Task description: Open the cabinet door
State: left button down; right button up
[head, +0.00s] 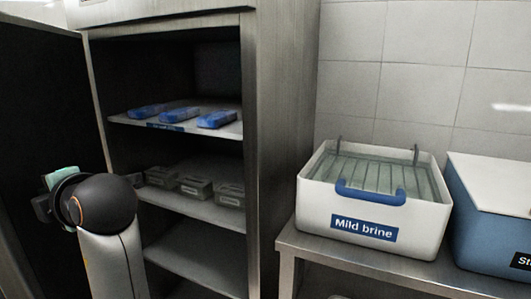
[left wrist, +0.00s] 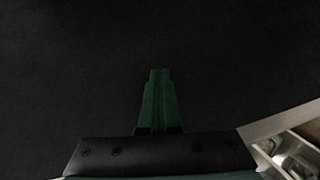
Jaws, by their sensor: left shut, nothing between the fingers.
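The metal cabinet (head: 283,120) stands in the middle of the head view with its inside exposed. Its door (head: 38,100) is swung wide open to the left and shows a dark inner face. My left gripper (left wrist: 159,75) is shut and empty, its green fingers pressed together. In the left wrist view the dark door face (left wrist: 70,60) fills most of the picture in front of the fingers. Whether they touch it, I cannot tell. In the head view my left wrist hides most of the gripper, beside the door's inner side. The door handle is not visible. My right gripper is out of view.
Blue items (head: 180,114) lie on the upper shelf and grey containers (head: 195,187) on the shelf below. At right, a steel table (head: 284,245) holds a white "Mild brine" tub (head: 320,215) and a blue bin (head: 475,220). The space between door and shelves is open.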

pick_arm(q)
jog(key=s+a+p, duration=0.2)
jog(key=s+a, duration=0.1)
jog(key=a, duration=1.2)
jog(key=s+a+p, duration=0.2)
jog(key=a+p, duration=0.1)
jog(key=a, duration=1.2)
jog(key=w+a+p, duration=0.2)
jog(key=a+p, duration=0.1)
jog(key=a, duration=0.5)
jog(key=w+a+p, duration=0.2)
jog(key=w+a, duration=0.1)
jog(key=a, duration=0.5)
jog(key=shift+a+p, duration=0.4)
jog(key=shift+d, duration=0.1)
